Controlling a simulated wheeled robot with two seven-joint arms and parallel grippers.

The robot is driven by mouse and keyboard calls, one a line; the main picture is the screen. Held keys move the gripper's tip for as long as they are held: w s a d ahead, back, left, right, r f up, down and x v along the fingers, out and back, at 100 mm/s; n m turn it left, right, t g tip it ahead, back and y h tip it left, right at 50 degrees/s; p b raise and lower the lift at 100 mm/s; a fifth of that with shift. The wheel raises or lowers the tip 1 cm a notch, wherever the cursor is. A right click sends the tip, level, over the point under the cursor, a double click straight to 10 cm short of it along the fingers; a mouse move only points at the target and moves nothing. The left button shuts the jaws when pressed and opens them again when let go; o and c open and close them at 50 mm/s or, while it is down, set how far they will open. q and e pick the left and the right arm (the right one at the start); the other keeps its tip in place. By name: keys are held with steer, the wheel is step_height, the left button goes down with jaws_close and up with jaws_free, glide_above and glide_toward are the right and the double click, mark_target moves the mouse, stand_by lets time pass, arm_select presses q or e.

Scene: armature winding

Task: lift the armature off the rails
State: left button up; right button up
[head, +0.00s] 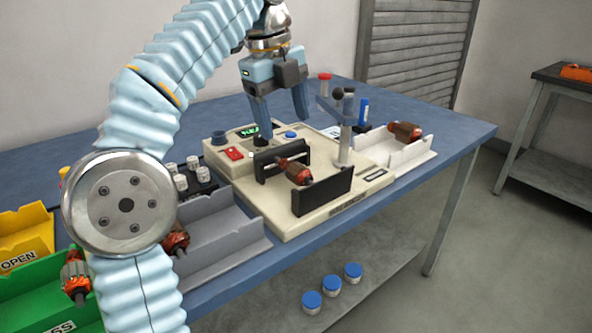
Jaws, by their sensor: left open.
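The armature (295,171), with copper-red windings, lies across two black rails on the beige test machine (258,205). One rail (323,191) is at the front and the other rail (271,160) is behind. My left gripper (284,134) is open and empty, pointing down above the back part of the machine. It is above and behind the armature, apart from it in the picture. My right gripper is not in view.
A light tray (418,152) at right holds another armature (404,130). A grey tray (222,236), a green bin (35,283) and a yellow bin (28,222) stand at left. A post (345,135) rises from the machine near the armature. Blue-lidded jars (332,284) sit on the lower shelf.

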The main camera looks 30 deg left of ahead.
mark_target(298, 166)
arm_select(q)
steer(key=f, duration=0.4)
steer(key=w+f, duration=0.1)
steer(key=f, duration=0.1)
steer(key=shift+d+f, duration=0.2)
steer(key=shift+d, duration=0.2)
steer(key=f, duration=0.3)
steer(key=d+f, duration=0.1)
steer(key=shift+w+d+f+b, duration=0.1)
steer(key=shift+w+f+b, duration=0.2)
steer(key=shift+f+b, duration=0.1)
steer(key=c, duration=1.3)
steer(key=shift+r, duration=0.1)
